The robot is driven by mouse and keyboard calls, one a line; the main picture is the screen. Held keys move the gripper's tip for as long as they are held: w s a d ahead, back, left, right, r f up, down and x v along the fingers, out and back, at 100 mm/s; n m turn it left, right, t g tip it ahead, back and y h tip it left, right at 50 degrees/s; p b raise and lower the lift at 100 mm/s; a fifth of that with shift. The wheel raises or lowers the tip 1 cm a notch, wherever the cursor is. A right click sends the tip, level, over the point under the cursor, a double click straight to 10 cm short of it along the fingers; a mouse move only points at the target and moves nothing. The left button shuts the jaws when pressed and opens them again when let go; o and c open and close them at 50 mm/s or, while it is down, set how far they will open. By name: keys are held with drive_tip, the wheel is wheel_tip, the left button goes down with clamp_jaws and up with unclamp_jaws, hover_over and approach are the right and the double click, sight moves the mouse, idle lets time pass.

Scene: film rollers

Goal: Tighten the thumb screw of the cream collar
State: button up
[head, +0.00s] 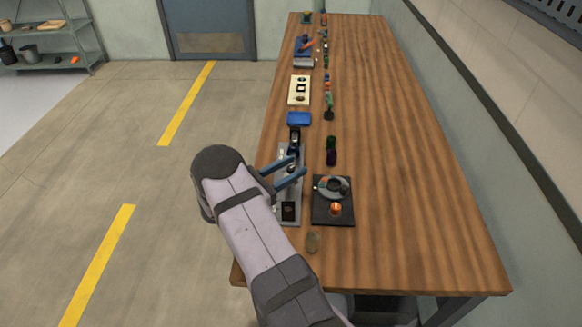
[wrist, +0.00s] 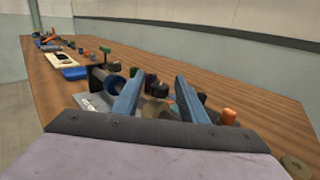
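I cannot clearly make out the cream collar or its thumb screw. In the wrist view a small tan, knob-like piece (wrist: 157,89) shows in the gap between my fingers; it may be part of the collar, but I cannot tell. My gripper (head: 301,164) has two blue fingers held apart over the grey metal plate (head: 281,208), pointing right. It also shows in the wrist view (wrist: 160,76), open, with no part clearly gripped. My arm and fingers hide part of the plate and what stands on it.
A blue block (head: 299,118) and a cream board (head: 291,99) lie farther back. Dark green and purple pieces stand nearby. The table's right side is clear.

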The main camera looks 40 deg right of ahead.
clamp_jaws()
drive_tip(key=shift+f+g+b, duration=0.15)
drive_tip(key=shift+g+b, duration=0.25)
drive_tip(key=shift+b, duration=0.1)
drive_tip(key=shift+f+m+g+b, duration=0.1)
drive_tip(key=shift+m+g+b, duration=0.3)
drive_tip(key=shift+m, duration=0.1)
drive_tip(key=m+g+b, duration=0.1)
drive_tip(key=g+b, duration=0.1)
drive_tip(key=b, duration=0.1)
drive_tip(key=shift+f+m+g+y, duration=0.1)
drive_tip(key=shift+m+g+y, duration=0.2)
drive_tip(key=shift+m+y, duration=0.1)
drive_tip(key=m+g+y+b, duration=0.1)
drive_tip(key=m+g+b, duration=0.1)
drive_tip(key=g+b, duration=0.1)
drive_tip(key=shift+r+m+g+y+b, duration=0.2)
drive_tip(key=shift+m+g+y+b, duration=0.1)
drive_tip(key=shift+g+b, duration=0.1)
drive_tip(key=shift+r+m+g+y, duration=0.15)
drive_tip(key=shift+m+g+y, duration=0.15)
drive_tip(key=shift+g, duration=0.1)
